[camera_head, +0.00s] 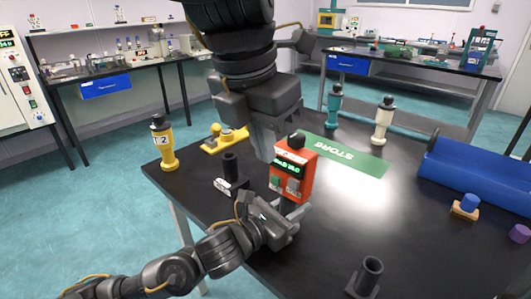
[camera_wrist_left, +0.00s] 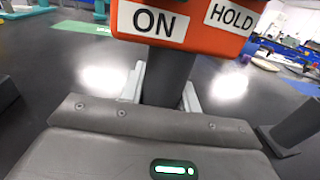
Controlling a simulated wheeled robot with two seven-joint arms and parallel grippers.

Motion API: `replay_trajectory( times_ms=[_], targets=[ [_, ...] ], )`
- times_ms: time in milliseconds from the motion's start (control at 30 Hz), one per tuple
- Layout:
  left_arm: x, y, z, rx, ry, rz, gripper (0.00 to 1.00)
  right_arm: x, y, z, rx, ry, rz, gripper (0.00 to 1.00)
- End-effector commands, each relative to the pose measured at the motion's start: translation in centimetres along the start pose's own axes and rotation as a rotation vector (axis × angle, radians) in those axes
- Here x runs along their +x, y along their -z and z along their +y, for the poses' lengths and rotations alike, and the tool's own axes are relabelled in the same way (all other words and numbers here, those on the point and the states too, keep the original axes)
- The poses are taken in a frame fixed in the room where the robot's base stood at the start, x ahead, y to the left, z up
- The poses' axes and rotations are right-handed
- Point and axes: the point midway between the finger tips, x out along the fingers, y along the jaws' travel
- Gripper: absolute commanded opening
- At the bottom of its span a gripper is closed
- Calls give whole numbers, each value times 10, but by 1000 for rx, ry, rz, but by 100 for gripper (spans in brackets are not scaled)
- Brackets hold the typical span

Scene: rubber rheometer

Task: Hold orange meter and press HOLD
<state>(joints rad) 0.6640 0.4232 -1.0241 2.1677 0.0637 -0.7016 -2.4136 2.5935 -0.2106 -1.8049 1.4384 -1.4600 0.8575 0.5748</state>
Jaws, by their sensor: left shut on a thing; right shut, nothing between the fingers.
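The orange meter (camera_head: 296,168) is upright near the middle of the dark table, with a lit green display and two green-grey buttons on its front. The left wrist view shows its orange underside edge (camera_wrist_left: 198,38) with the labels ON and HOLD. My left gripper (camera_head: 290,211) is shut on the meter's dark stem (camera_wrist_left: 166,78), below the orange body. My right gripper (camera_head: 265,150) comes down from above, shut and empty, just left of the meter's upper part. Whether its fingertips touch the meter cannot be told.
A green STORE mat (camera_head: 350,158) lies behind the meter. A yellow T2 device (camera_head: 162,145), a yellow fixture (camera_head: 225,140) and a black holder (camera_head: 229,178) stand left. Teal (camera_head: 334,105) and cream (camera_head: 382,120) devices stand behind.

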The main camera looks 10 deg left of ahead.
Motion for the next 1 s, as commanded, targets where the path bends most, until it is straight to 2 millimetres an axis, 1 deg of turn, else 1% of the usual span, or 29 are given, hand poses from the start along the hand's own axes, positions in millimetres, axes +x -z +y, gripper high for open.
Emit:
replay_trajectory(
  times_ms=[33,333,367,500,533,833,933,1000],
  targets=[
    [0,5,-1,1,0,12,0,0,0,0,0,0,0,0],
    [0,6,-1,1,0,13,0,0,0,0,0,0,0,0],
    [0,6,-1,1,0,13,36,0,0,0,0,0,0,0],
    [0,4,0,1,0,9,54,0,0,0,0,0,0,0],
    [0,4,0,1,0,8,57,0,0,0,0,0,0,0],
    [-2,2,0,0,0,4,57,0,0,0,0,0,0,0],
    [-11,2,0,0,-1,5,57,0,0,0,0,0,0,0],
    [-22,2,0,0,-1,4,57,0,0,0,0,-1,0,0]
  ],
)
